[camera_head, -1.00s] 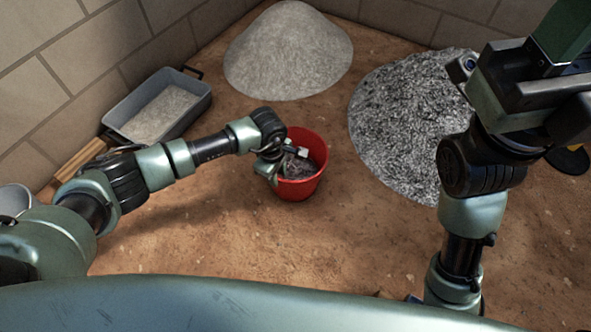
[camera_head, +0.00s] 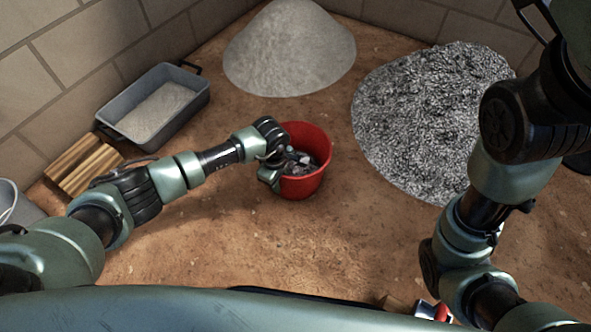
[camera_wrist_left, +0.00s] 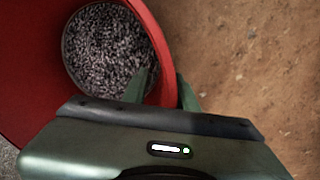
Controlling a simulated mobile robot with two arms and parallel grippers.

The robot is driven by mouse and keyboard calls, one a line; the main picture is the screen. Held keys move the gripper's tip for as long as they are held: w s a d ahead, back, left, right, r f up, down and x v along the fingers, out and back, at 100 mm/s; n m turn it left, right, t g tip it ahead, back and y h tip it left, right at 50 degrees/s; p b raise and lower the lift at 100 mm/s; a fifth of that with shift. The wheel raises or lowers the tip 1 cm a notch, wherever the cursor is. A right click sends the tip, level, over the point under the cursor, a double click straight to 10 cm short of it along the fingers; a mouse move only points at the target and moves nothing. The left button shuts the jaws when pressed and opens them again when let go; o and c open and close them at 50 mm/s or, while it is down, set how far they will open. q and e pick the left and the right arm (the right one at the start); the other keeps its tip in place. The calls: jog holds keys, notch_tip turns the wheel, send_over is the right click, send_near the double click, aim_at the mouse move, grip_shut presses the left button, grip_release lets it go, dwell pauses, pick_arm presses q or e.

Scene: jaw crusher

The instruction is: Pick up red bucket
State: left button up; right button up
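The red bucket (camera_head: 308,184) stands upright on the dirt floor in the middle of the head view, with grey gravel inside. My left gripper (camera_head: 284,160) is at the bucket's left side, low over its rim. In the left wrist view the red bucket (camera_wrist_left: 30,75) fills the upper left. There my left gripper (camera_wrist_left: 163,85) has one finger inside the bucket and one outside, with the red wall between them. The fingers stand apart. My right gripper is outside the head view; only its arm shows at the right.
A pale sand pile (camera_head: 288,50) lies behind the bucket and a grey gravel pile (camera_head: 415,120) to its right. A grey tray (camera_head: 190,108) and wooden blocks (camera_head: 80,165) are by the left wall.

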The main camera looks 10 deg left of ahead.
pick_arm(q)
grip_shut()
dwell(1.3)
jog(key=shift+w+r, duration=0.1)
jog(key=shift+r, duration=0.1)
